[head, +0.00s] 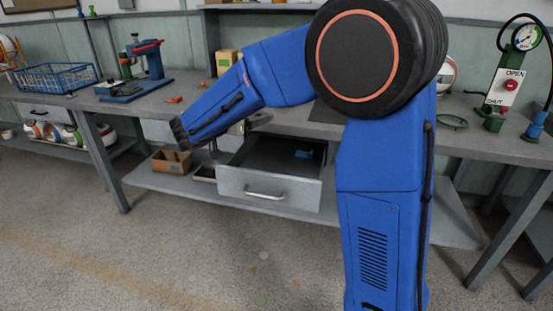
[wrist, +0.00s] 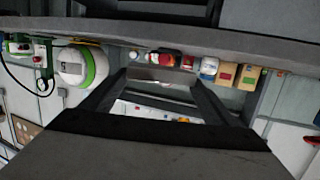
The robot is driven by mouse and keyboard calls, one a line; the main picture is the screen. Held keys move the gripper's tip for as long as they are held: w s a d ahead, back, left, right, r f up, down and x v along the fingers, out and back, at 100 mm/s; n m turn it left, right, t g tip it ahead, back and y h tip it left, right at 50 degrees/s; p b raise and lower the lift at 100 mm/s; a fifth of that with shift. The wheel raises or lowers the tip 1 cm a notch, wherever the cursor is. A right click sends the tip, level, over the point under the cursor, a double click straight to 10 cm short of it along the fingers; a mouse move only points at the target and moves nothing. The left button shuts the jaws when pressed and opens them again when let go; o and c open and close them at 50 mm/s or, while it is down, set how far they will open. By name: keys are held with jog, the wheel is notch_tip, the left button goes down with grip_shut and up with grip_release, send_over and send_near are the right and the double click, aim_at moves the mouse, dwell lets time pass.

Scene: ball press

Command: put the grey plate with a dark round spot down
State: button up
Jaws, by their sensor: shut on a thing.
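In the wrist view my gripper (wrist: 160,77) shows as two dark fingers with a gap between them. It is shut on the grey plate (wrist: 160,73), which seems to show as a thin pale strip across the fingertips, seen nearly edge-on. I cannot make out its dark round spot. In the head view my blue forearm reaches left over the bench front, and a small grey piece of my gripper (head: 238,128) shows above the open drawer. The plate cannot be told apart there.
The grey drawer (head: 268,186) stands pulled out below the bench, with a small blue thing (head: 303,154) inside. A cardboard box (head: 171,162) sits on the lower shelf. A blue basket (head: 56,78) and a blue-and-red press (head: 140,75) stand on the bench at left.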

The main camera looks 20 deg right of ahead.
notch_tip(320, 180, down, 10)
jog(key=shift+r, duration=0.2)
dwell(0.3)
jog(key=shift+a+f, duration=0.1)
jog(key=shift+f, duration=0.5)
jog(key=o, duration=1.6)
jog(key=v, duration=0.8)
jog(key=r+v, duration=0.1)
jog(key=v, duration=0.3)
jog(key=shift+w+r, duration=0.1)
jog(key=shift+r, duration=0.05)
